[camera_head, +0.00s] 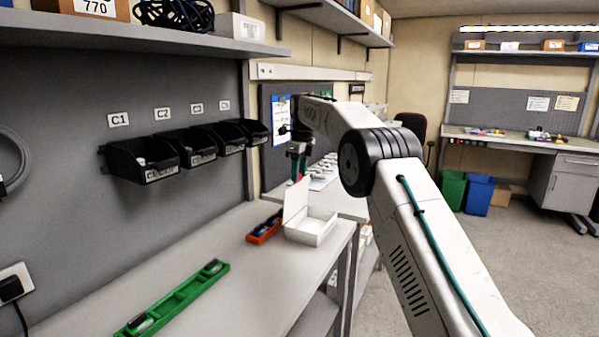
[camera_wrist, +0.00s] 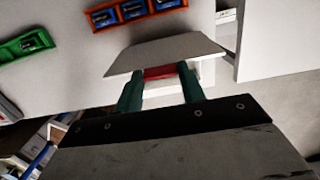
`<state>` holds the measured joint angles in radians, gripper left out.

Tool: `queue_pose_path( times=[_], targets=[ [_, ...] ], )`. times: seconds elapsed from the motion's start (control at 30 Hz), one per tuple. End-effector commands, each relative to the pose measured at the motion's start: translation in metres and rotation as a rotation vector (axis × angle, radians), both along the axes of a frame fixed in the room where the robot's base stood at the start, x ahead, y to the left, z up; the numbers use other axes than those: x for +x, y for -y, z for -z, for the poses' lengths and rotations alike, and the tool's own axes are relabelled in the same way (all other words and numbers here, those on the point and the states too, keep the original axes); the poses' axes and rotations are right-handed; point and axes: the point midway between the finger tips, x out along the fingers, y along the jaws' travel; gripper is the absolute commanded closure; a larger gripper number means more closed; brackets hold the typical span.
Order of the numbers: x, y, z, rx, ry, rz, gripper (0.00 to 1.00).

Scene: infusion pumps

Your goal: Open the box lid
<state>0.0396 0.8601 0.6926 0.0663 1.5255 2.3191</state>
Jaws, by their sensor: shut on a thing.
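The white box (camera_head: 313,228) stands on the near bench, its lid (camera_head: 296,201) raised at the left side and standing steeply up. My gripper (camera_head: 298,176) is at the lid's top edge. In the wrist view the lid is a pale panel (camera_wrist: 165,50) ahead of the green fingers. My gripper (camera_wrist: 160,80) is shut on a red tab (camera_wrist: 160,72) that appears to be on the lid's edge. The inside of the box shows only in part in the head view and looks empty.
An orange tray (camera_head: 264,228) with dark blue items lies left of the box. A long green tray (camera_head: 175,300) lies nearer. Black bins (camera_head: 145,158) hang on the wall. The bench between the trays is clear.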

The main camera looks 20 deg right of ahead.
Motion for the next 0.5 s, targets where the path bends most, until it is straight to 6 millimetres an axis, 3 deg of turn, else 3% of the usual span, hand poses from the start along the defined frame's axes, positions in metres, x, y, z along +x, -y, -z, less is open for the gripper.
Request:
queue_pose_path(
  times=[0.27,0.3,0.37,0.5],
  targets=[
    [-0.0003,-0.0012,0.0027,0.001,-0.005,-0.001,1.0],
    [-0.0003,-0.0014,0.0026,0.001,-0.006,-0.001,0.55],
    [-0.0003,-0.0013,0.0025,0.001,-0.005,-0.001,0.39],
    [-0.0002,-0.0007,0.0017,0.001,-0.003,-0.001,0.38]
  ],
)
